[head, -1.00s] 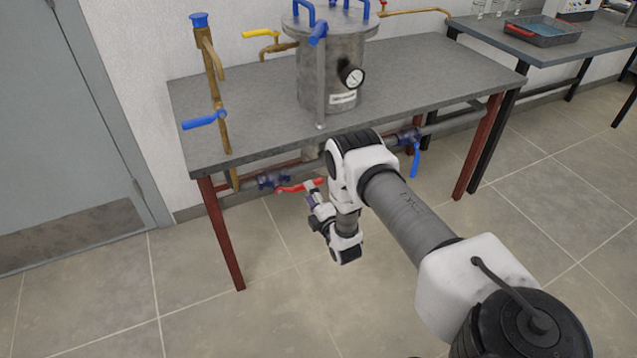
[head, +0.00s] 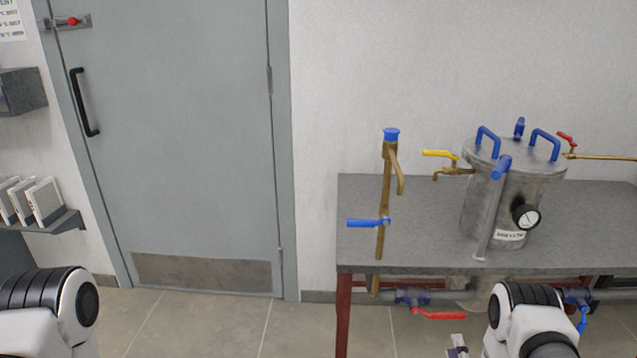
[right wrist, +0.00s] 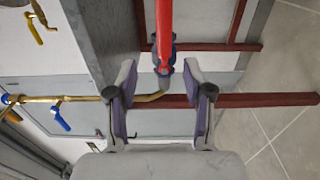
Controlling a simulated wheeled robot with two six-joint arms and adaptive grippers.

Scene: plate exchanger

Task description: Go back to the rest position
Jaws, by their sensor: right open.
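My right arm shows at the bottom right of the head view, with only a small part of the right gripper (head: 457,346) at the lower edge. In the right wrist view the right gripper (right wrist: 160,68) is open, its two fingers apart with nothing held. The red valve handle (right wrist: 165,28) lies ahead, seen between and beyond the fingers; I cannot tell the exact gap. The same red handle (head: 438,316) shows below the table in the head view, just above the gripper. A white and black joint of my left arm is at the lower left; the left gripper is out of view.
The grey table (head: 357,250) carries a steel vessel (head: 485,205) with a gauge. A brass pipe with a blue handle (head: 365,223) rises at its left edge. A grey door (head: 185,130) stands left, with a shelf (head: 60,222) beside it. The floor before the door is clear.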

